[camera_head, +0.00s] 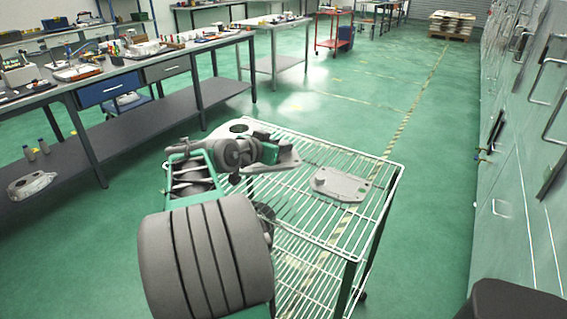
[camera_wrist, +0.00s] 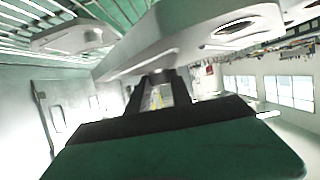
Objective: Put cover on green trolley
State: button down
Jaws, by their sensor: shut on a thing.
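The trolley (camera_head: 322,237) has white wire shelves and dark green legs. A grey cast cover (camera_head: 345,187) lies flat on its top shelf, right of my gripper; it also shows at the upper left of the wrist view (camera_wrist: 75,38). My gripper (camera_head: 275,155) is over the far left part of the top shelf, shut on a second grey cover (camera_head: 289,163). In the wrist view this held cover (camera_wrist: 195,40) fills the upper middle, with a round hole at its right, and my fingers meet its edge. My arm hides part of it. I cannot tell whether it touches the shelf.
A workbench (camera_head: 125,77) with tools and drawers stands at the left, another casting (camera_head: 32,186) on its lower shelf. Grey-green cabinets (camera_head: 520,170) line the right. A red trolley (camera_head: 333,32) is far back. The green floor behind the trolley is clear.

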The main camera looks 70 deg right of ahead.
jog(key=d+f, duration=0.4)
jog(key=w+d+f, duration=0.1)
jog(key=d+f, duration=0.1)
jog(key=shift+w+f, duration=0.1)
jog(key=shift+f, duration=1.5)
jog(key=shift+a, duration=0.1)
jog(key=shift+f+b, duration=0.25)
jog(key=shift+b, duration=0.1)
jog(key=c, duration=1.1)
grip_release()
jog(key=shift+c, duration=0.2)
